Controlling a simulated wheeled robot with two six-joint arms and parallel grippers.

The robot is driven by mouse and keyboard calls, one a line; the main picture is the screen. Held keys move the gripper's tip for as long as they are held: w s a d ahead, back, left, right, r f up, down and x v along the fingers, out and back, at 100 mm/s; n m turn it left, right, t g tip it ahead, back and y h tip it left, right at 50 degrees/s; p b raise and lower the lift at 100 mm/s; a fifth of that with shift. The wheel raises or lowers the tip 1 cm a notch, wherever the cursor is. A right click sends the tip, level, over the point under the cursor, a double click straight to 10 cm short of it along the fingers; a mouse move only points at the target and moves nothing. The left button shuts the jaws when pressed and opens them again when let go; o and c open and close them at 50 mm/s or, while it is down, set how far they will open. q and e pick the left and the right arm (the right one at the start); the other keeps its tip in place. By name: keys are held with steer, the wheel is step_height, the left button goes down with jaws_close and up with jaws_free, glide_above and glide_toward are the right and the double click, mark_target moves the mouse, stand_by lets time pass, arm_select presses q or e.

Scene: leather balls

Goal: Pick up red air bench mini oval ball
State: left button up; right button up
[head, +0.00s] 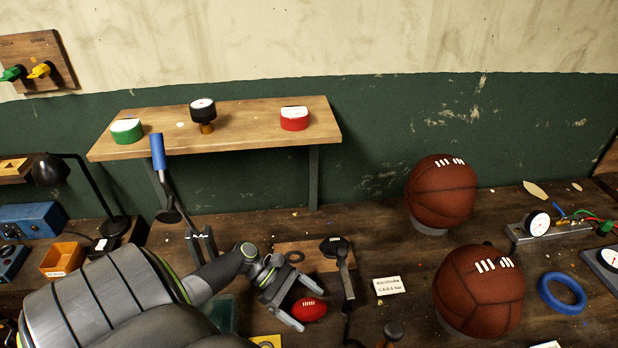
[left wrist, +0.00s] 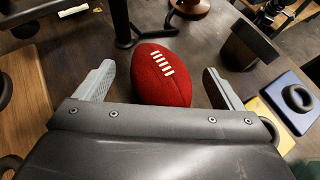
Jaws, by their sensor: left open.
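The red mini oval ball (head: 309,309) lies on the dark wooden bench in the head view, with white lacing on top. In the left wrist view the ball (left wrist: 161,76) sits between the two fingers. My left gripper (head: 296,306) is open around the ball, one finger on each side. In the wrist view a gap shows between the ball and each finger of the left gripper (left wrist: 160,88). My right gripper is not in view.
Two large brown balls (head: 441,190) (head: 479,290) stand to the right. A black-handled lever (head: 345,268) rises close beside the red ball. A white label card (head: 389,286) and a blue ring (head: 562,293) lie further right. A wooden shelf (head: 220,138) is behind.

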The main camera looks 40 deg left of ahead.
arm_select(q)
steer(key=shift+x, duration=0.8)
steer(key=c, duration=1.1)
